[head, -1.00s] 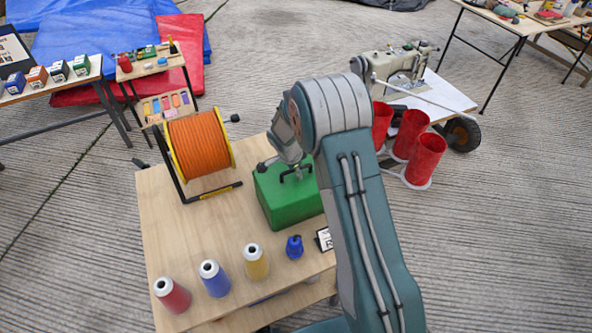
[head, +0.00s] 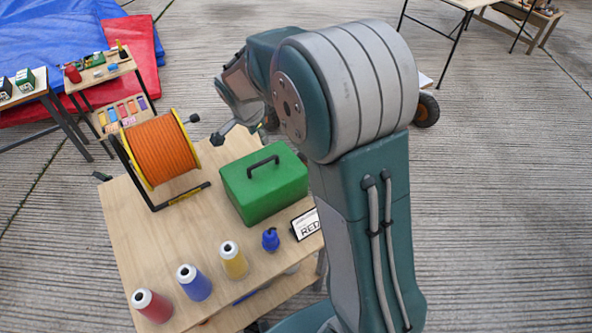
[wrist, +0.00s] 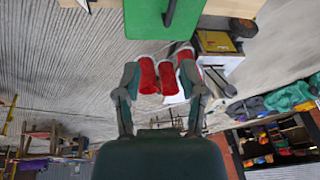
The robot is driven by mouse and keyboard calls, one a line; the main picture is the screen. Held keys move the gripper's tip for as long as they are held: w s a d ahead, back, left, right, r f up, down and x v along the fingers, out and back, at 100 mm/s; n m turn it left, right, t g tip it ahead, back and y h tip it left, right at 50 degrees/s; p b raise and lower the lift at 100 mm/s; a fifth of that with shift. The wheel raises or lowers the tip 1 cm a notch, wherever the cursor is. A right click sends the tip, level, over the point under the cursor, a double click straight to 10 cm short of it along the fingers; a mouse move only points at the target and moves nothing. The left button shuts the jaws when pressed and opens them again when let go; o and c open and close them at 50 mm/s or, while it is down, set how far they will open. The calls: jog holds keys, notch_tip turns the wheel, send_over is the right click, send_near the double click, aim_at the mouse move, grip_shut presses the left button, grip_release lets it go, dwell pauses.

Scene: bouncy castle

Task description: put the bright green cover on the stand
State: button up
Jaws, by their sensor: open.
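The bright green cover (head: 265,193) is a box shape with a black handle on top. It stands upright on the wooden table (head: 135,240) in the head view. I cannot tell which thing is the stand.
An orange cable reel (head: 165,150) is left of the cover. Red, blue and yellow cones (head: 233,260), a small blue bottle (head: 270,240) and a "RED" sign (head: 306,226) line the table's front. Red tubes (wrist: 147,75) show in the wrist view.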

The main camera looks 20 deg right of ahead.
jog(key=s+d+r+n+t+y, duration=0.15)
jog(key=s+r+n, duration=0.45)
jog(key=s+r, duration=0.6)
jog(key=s+r+n+t, duration=0.1)
jog(key=s+n, duration=0.6)
jog(key=s, duration=0.9)
jog(key=shift+r+n+y, duration=0.25)
jog(key=shift+n+y, duration=0.05)
jog(key=shift+y, duration=0.05)
jog(key=shift+t, duration=0.25)
